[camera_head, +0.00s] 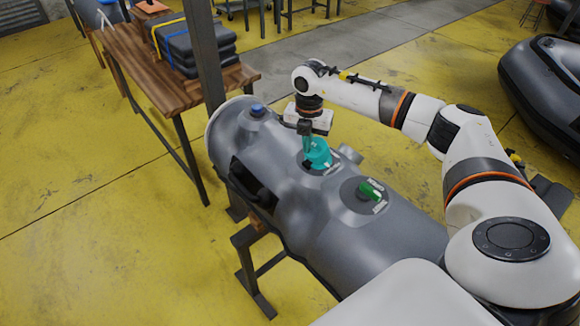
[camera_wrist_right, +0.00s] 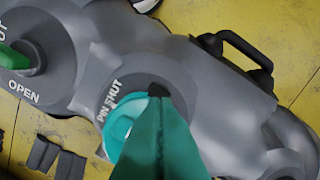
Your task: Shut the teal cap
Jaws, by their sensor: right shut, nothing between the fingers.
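The teal cap (camera_head: 321,154) sits on top of the grey inflatable tube, in the middle of a row of coloured fittings. In the right wrist view its bright teal rim (camera_wrist_right: 118,127) shows beside printed lettering that reads "PIN SHUT". My right gripper (camera_head: 307,163) points down at the cap's left side, its fingers closed together and empty. In the wrist view the green fingers with dark tips (camera_wrist_right: 158,91) cover part of the cap. I cannot tell whether they touch it. My left gripper is not in view.
A green knob (camera_head: 370,190) and a blue cap (camera_head: 258,110) sit on the same grey tube (camera_head: 400,235). A dark post (camera_head: 207,60) and a wooden table (camera_head: 125,60) stand beyond it. A black handle (camera_wrist_right: 240,50) rises from the tube.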

